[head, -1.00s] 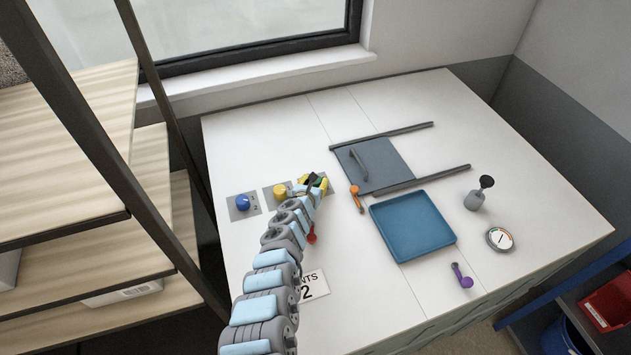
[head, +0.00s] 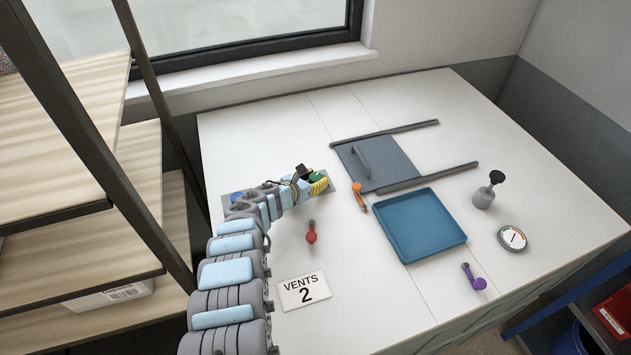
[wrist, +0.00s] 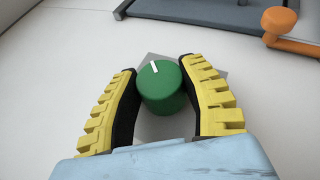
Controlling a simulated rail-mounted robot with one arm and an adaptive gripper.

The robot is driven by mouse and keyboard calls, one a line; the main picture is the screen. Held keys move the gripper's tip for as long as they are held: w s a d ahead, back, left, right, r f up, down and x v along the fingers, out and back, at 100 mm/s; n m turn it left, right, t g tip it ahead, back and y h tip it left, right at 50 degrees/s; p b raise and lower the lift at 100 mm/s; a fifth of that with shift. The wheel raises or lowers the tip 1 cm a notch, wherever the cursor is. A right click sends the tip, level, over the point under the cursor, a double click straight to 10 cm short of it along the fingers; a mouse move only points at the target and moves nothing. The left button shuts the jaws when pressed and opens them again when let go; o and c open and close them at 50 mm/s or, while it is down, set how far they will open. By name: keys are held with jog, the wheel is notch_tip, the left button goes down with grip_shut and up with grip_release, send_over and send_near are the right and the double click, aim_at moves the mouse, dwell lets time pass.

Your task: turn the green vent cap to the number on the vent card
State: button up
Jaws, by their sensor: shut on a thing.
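The green vent cap (wrist: 165,92) sits upright on a grey plate (wrist: 214,65) in the wrist view. A white mark on its top points up and slightly left in that view. My gripper (wrist: 161,73) has its yellow-backed fingers on either side of the cap and is shut on it. The vent card (head: 304,291) lies on the table and reads "VENTS 2". No numbers around the green cap are readable.
A blue cap (head: 237,197) is partly covered by my arm. A red handle (head: 311,233) stands near my arm, an orange handle (head: 359,195) right of my gripper. A blue tray (head: 418,226) and a grey sliding panel (head: 378,163) lie further right. The table's front middle is clear.

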aim_at(311, 180)
jog(key=shift+f, duration=0.1)
dwell(0.3)
jog(key=o, duration=1.2)
jog(key=shift+a+r, duration=0.15)
jog(key=shift+r, duration=0.05)
jog(key=shift+s+a+r, duration=0.3)
jog(key=shift+s+a, duration=0.05)
jog(key=shift+s, duration=0.05)
jog(key=shift+v, duration=5.3)
jog(key=shift+d+f, duration=0.1)
